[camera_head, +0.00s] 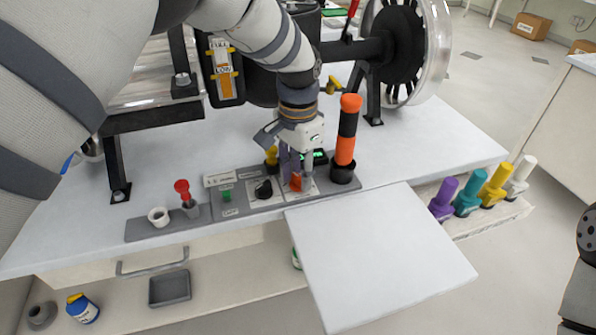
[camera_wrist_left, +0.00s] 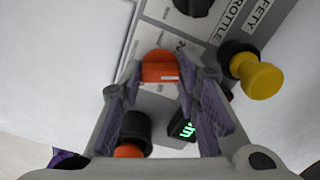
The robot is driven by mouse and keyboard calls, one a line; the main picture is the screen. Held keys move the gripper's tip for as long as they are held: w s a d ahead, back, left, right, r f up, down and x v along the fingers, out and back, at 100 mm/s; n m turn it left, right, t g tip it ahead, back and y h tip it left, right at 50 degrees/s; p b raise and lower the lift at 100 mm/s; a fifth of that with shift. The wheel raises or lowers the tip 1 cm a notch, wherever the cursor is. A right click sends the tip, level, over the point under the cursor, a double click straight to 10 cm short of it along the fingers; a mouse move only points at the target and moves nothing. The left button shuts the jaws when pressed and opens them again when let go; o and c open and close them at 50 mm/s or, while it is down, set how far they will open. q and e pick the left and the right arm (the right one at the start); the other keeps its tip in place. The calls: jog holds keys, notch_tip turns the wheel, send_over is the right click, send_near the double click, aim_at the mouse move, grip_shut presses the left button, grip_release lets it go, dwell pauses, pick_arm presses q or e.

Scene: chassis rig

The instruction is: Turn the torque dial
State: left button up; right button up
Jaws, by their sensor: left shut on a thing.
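The orange dial (camera_head: 295,182), which I take to be the torque dial, sits on the grey control panel (camera_head: 262,207). In the left wrist view the orange dial (camera_wrist_left: 159,66) lies between my fingertips. My left gripper (camera_head: 296,170) reaches down from above and is shut on it, with one purple-padded finger on each side. The fingers also show in the left wrist view (camera_wrist_left: 160,84). A pale mark shows on the dial's near side. The fingers partly hide the dial in the head view, and its label is not readable.
A yellow knob (camera_wrist_left: 257,77) and a lit green display (camera_wrist_left: 188,130) are close to the fingers. A tall orange-and-black handle (camera_head: 347,130) stands just right. A white board (camera_head: 380,255) is in front.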

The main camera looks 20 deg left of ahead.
aim_at(298, 177)
dwell(0.4)
pick_arm(q)
jog(key=o, duration=1.2)
jog(key=shift+c, duration=0.2)
notch_tip(298, 177, up, 8)
jog(key=shift+f, duration=0.1)
